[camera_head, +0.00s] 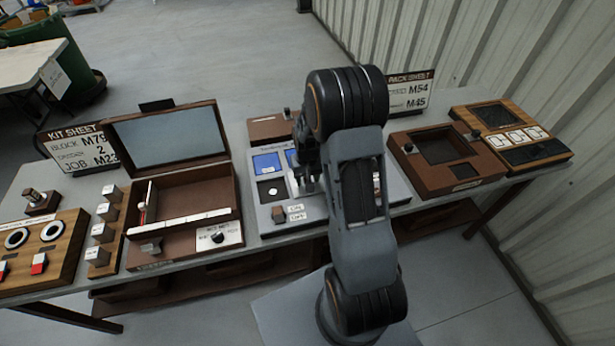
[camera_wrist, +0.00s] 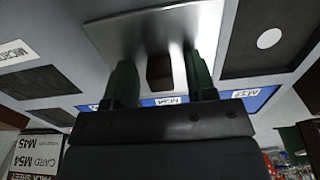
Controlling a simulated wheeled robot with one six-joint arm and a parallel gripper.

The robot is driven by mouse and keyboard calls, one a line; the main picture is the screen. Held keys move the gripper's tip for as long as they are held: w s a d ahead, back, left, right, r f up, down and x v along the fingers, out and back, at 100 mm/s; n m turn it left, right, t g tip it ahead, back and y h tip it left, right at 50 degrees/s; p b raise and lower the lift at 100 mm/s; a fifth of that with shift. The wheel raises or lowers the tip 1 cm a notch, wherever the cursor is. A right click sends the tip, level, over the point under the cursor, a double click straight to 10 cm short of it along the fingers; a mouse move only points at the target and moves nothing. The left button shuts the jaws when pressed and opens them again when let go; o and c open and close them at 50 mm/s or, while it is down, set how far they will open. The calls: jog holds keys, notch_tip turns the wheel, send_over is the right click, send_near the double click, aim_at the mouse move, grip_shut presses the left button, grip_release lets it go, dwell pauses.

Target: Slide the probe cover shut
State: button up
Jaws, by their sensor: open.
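In the wrist view a shiny metal plate (camera_wrist: 118,33), which looks like the probe cover, lies on a grey panel (camera_wrist: 62,32). A dark brown block (camera_wrist: 160,72) like a knob stands at its edge. My gripper (camera_wrist: 161,66) is open, with one dark green finger on each side of the block. I cannot tell whether the fingers touch it. In the head view my gripper (camera_head: 309,184) is low over the grey panel (camera_head: 284,235), and my arm hides much of the panel and the cover.
A dark recess with a white disc (camera_wrist: 269,38) sits beside the plate. An open brown case (camera_head: 165,256) stands to the left on the bench. Brown framed boxes (camera_head: 478,178) stand to the right. A sign (camera_head: 409,92) stands behind my arm.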

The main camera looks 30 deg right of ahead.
grip_shut()
dwell(0.3)
